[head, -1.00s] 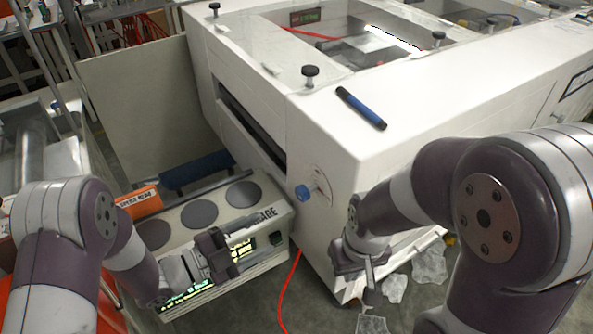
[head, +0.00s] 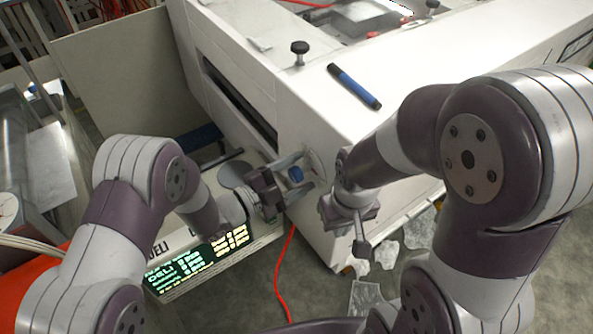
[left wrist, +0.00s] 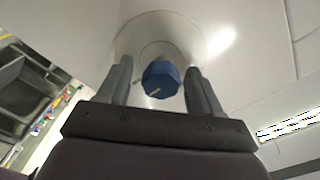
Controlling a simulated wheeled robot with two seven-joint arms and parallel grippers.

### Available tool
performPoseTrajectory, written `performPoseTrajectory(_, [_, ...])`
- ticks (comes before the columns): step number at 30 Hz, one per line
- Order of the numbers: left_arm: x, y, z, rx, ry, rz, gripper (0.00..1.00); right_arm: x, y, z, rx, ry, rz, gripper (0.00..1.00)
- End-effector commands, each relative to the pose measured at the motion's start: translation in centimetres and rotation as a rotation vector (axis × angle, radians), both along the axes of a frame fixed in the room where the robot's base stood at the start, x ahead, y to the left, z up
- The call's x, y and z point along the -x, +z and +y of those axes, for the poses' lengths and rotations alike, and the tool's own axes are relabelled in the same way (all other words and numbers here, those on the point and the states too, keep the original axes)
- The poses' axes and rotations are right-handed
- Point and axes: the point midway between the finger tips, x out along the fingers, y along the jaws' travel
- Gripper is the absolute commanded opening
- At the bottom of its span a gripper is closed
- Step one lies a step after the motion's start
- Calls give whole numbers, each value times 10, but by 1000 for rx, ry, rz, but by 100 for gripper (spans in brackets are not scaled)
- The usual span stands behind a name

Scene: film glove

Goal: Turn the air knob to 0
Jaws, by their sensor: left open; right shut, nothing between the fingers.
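The air knob (head: 296,174) is a small blue knob on the side face of the white machine (head: 330,130). In the left wrist view the knob (left wrist: 161,79) sits between the two fingers, with a pale pointer line on its face and a round plate behind it. My left gripper (head: 300,176) is open around the knob, one finger on each side, with gaps visible in the left wrist view (left wrist: 160,85). The dial markings cannot be read. My right gripper (head: 361,248) is shut and empty, low in front of the machine's corner.
A box with lit display panels (head: 190,262) stands below my left arm. A blue marker (head: 354,86) and a black screw knob (head: 299,52) are on the machine's top. A red cable (head: 284,275) runs down to the floor, where clear plastic scraps (head: 386,254) lie.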

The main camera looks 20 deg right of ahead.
Motion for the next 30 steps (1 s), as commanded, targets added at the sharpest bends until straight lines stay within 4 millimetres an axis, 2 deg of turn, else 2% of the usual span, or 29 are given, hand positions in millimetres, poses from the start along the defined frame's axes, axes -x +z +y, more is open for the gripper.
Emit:
performPoseTrajectory(7, [-1, 0, -1, 1, 1, 0, 65, 0, 0, 0, 0, 0, 0, 0])
performPoseTrajectory(12, [0, 0, -1, 0, 0, 0, 10, 0, 0, 0, 0, 0, 0, 0])
performPoseTrajectory(23, [0, 0, -1, 15, -1, 39, 9, 0, -1, 0, 0, 0, 0, 0])
performPoseTrajectory(30, [0, 0, -1, 66, -2, 178, 9, 0, -2, 0, 0, 0, 0, 0])
